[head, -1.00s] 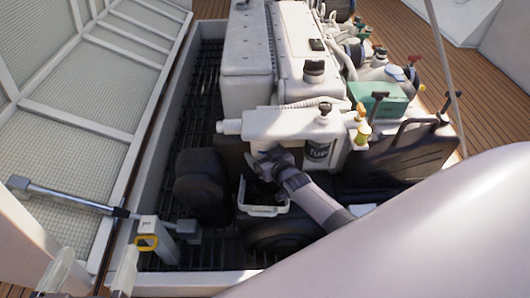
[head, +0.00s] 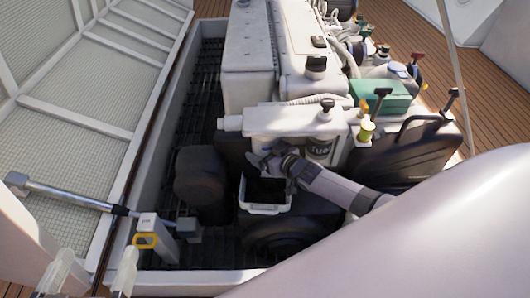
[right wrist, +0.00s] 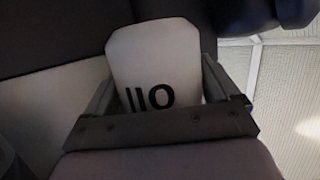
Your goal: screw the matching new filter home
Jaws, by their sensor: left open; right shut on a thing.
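In the right wrist view my right gripper (right wrist: 157,80) is shut on a white oil filter (right wrist: 155,65), whose "OIL" lettering appears upside down. In the head view the right gripper (head: 262,164) is at the near end of the engine (head: 290,118), above a white open tray. The held filter cannot be made out there, nor whether it touches its seat. A filter marked "fuel" (head: 320,149) sits just right of the gripper on the engine's near face. My left gripper (head: 92,272) is open and empty at the lower left, away from the engine.
The white tray (head: 264,210) stands below the right gripper. A green box (head: 380,97) and a black-handled case (head: 405,150) are on the right.

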